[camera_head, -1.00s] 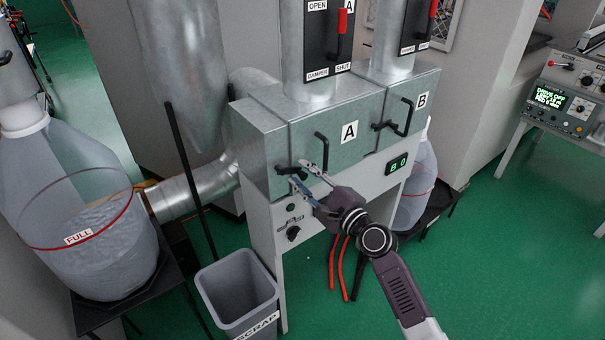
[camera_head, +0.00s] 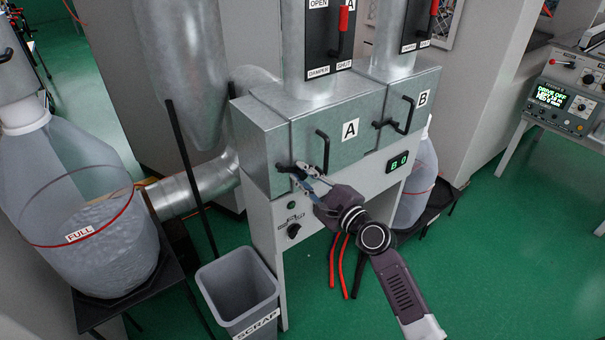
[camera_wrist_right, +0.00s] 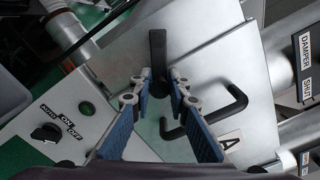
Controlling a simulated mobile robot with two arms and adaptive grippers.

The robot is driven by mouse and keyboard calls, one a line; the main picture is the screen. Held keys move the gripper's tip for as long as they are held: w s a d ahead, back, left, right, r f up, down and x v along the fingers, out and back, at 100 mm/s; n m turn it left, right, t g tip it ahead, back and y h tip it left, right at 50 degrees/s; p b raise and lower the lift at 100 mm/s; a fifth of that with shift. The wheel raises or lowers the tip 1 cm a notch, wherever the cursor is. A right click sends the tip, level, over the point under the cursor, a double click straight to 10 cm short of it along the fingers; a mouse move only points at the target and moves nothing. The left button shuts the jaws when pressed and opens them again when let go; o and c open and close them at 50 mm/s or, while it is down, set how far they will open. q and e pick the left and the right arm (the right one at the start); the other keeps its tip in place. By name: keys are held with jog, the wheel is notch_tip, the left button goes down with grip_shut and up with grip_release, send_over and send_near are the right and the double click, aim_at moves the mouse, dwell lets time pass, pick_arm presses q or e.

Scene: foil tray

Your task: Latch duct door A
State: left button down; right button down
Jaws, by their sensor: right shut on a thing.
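Duct door A (camera_head: 365,115) is a grey metal panel with an "A" label on the metal box; it looks flush with the box front. Its black bar handle (camera_head: 322,148) also shows in the wrist view (camera_wrist_right: 236,104). The black latch lever (camera_head: 284,168) is at the door's lower left; in the wrist view (camera_wrist_right: 158,48) it runs up from between the fingertips. My right gripper (camera_head: 308,171) is shut on the latch lever, its blue-padded fingers (camera_wrist_right: 161,76) on either side of it. The lever's near end is partly hidden by the fingers. My left gripper is not in view.
Door B (camera_head: 423,85) with its own handle and latch is just to the right. A grey scrap bin (camera_head: 238,290) stands below left, beside a full collection bag (camera_head: 90,200). A control knob (camera_head: 293,231) is under the door. Green floor is free at the right.

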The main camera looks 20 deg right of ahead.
aim_at(297, 156)
jog(key=shift+w+d+r, duration=0.15)
jog(key=shift+d+r, duration=0.15)
jog(key=shift+r, duration=0.3)
dwell(0.3)
jog(key=n, duration=0.1)
jog(key=r+n, duration=0.1)
jog(key=n, duration=0.1)
jog(key=r+n, duration=0.1)
jog(key=shift+d+n, duration=0.15)
jog(key=shift+n, duration=0.25)
jog(key=c, duration=1.9)
grip_release()
jog(key=shift+c, duration=0.2)
jog(key=shift+f, duration=0.3)
jog(key=shift+s+f, duration=0.1)
jog(key=shift+s, duration=0.1)
jog(key=v, duration=1.1)
jog(key=shift+s, duration=0.3)
